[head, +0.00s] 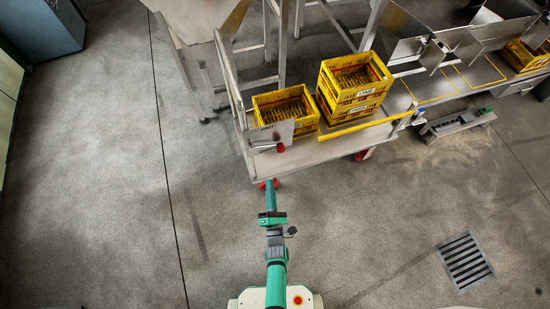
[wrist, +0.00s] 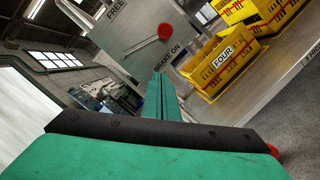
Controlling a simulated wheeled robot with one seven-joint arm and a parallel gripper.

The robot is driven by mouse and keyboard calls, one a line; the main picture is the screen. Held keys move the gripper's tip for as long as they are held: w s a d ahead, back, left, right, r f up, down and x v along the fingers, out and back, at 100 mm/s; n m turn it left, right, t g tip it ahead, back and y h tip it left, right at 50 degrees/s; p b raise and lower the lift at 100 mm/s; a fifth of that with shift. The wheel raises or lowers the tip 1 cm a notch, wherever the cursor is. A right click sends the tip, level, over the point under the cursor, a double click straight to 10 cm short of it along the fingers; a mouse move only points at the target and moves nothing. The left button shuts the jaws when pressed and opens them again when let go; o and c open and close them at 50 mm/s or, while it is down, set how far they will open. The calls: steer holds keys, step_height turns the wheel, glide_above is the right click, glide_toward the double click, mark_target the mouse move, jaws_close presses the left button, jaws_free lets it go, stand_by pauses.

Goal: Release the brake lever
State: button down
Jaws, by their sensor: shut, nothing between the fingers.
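The brake lever (wrist: 146,45) is a thin metal rod ending in a round red knob (wrist: 165,30), in front of a grey metal plate (wrist: 110,35). The plate reads FREE at its upper left and BRAKE ON at its lower right; the knob is nearer BRAKE ON. In the head view the red knob (head: 280,147) shows at the cart's near left corner, beside the tilted plate (head: 257,136). My green gripper (wrist: 162,80) is shut and empty, pointing toward the plate below the lever, not on the knob. In the head view it (head: 270,182) is at the cart's near edge.
The cart deck (head: 325,148) carries yellow crates: one (head: 285,105) behind the lever and a stack (head: 352,95) to its right. A yellow bar (head: 357,127) lies along the right. Red casters (head: 363,154) show below the deck. The floor to the left and around my base is clear.

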steer(key=shift+w, duration=0.1)
steer(key=w+d+r, duration=0.1)
steer(key=w+r, duration=0.1)
steer(key=w, duration=0.3)
steer(key=w+d+r, duration=0.1)
steer(key=w, duration=0.4)
steer(key=shift+w+d+r, duration=0.15)
steer(key=shift+d+r, duration=0.1)
steer(key=shift+r, duration=0.1)
steer(key=shift+w, duration=0.1)
